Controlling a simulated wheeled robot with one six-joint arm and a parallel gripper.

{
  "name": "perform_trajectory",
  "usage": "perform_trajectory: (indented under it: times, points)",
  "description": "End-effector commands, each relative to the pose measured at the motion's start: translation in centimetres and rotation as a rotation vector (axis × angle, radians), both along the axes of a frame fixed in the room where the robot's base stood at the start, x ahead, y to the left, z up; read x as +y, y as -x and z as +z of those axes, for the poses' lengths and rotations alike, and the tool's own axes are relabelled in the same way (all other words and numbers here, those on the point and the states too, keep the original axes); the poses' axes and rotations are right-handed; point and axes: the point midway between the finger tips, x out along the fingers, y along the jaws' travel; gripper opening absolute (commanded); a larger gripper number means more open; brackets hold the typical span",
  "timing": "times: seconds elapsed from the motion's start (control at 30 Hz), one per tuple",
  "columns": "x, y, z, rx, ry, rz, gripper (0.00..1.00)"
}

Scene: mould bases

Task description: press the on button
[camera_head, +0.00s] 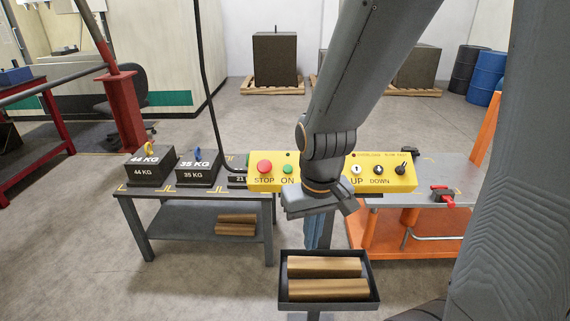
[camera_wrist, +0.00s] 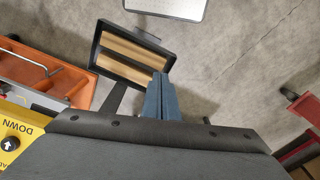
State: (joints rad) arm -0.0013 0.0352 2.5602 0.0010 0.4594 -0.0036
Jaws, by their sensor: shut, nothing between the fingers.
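The yellow control box (camera_head: 335,171) hangs across the middle of the head view. Its green ON button (camera_head: 288,169) is left of centre, right of the red STOP button (camera_head: 264,167). The UP and DOWN controls (camera_head: 376,170) are on its right part. My gripper (camera_head: 313,236) points down in front of the box, to the right of the ON button and apart from it. In the wrist view my blue-grey fingers (camera_wrist: 158,98) are together and empty. The wrist view also shows a corner of the yellow box (camera_wrist: 15,145) with the word DOWN.
A black tray (camera_head: 372,300) with wooden blocks stands below my gripper. A grey table (camera_head: 190,190) at left bears 44 KG (camera_head: 149,170) and 35 KG (camera_head: 197,172) weights. An orange cart (camera_head: 400,240) stands at right. A black cable (camera_head: 203,75) runs up from the box's left end.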

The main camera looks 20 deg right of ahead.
Motion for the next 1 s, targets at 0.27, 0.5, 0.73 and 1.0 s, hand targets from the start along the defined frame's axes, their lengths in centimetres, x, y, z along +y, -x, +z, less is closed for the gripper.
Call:
perform_trajectory:
  times: [0.27,0.5,0.73,1.0]
  points:
    - [-0.1,-0.3,0.4,0.009,-0.026,-0.041,0.00]
    - [0.5,-3.1,4.1,0.045,-0.272,-0.310,0.00]
    - [0.7,-9.7,11.1,-0.039,-0.630,-0.528,0.00]
    - [-0.4,-14.1,16.2,-0.147,-0.829,-0.606,0.00]
